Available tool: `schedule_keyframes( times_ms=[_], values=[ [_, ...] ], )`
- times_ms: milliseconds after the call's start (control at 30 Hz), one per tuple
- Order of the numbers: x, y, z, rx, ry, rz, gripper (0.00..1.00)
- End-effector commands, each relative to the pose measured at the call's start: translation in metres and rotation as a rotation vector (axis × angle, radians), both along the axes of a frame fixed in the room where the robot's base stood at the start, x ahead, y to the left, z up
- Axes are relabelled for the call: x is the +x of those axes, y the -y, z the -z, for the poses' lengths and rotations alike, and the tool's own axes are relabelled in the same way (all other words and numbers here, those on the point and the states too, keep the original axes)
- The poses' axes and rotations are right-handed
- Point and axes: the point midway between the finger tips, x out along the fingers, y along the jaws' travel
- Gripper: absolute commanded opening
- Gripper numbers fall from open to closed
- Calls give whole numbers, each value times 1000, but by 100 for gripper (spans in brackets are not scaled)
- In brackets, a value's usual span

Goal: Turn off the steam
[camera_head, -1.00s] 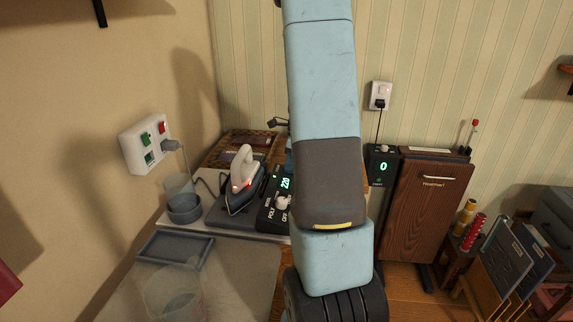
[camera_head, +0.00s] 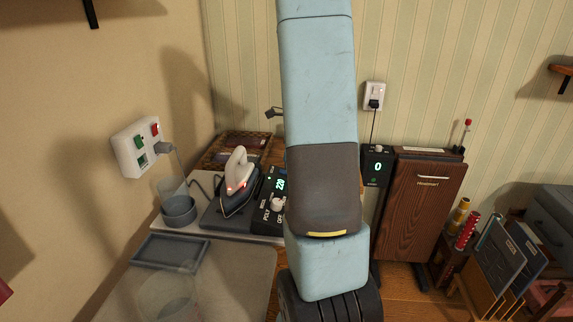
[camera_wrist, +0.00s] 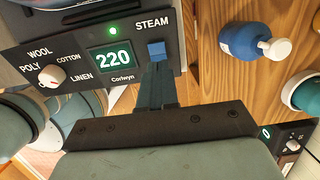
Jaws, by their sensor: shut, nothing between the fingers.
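The iron's black control panel (camera_wrist: 88,58) fills the upper left of the wrist view. It has a white knob (camera_wrist: 51,76) among fabric names, a green display (camera_wrist: 110,58) reading 220 and a lit green lamp (camera_wrist: 112,29). A small blue switch (camera_wrist: 156,49) sits under the word STEAM. My gripper (camera_wrist: 157,68) is shut and empty, its fingertips just below the blue switch in the picture; I cannot tell whether they touch it. In the head view the panel (camera_head: 271,204) is beside the iron (camera_head: 238,186), and my arm hides the panel's right end and my gripper.
A blue bottle (camera_wrist: 240,41) with a white cap is right of the panel in the wrist view. In the head view a grey cup (camera_head: 179,211) and tray (camera_head: 170,249) stand left. A wall box (camera_head: 137,147) with green and red switches is above them. A wooden cabinet (camera_head: 418,208) stands right.

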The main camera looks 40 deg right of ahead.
Motion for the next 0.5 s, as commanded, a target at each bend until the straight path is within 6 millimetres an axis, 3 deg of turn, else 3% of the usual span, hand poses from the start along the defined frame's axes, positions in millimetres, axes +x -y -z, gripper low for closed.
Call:
schedule_keyframes(
  times_ms=[300,500],
  values=[
    [-7,9,-64,-2,7,-3,0],
    [-11,13,-88,0,6,-2,0]
  ],
)
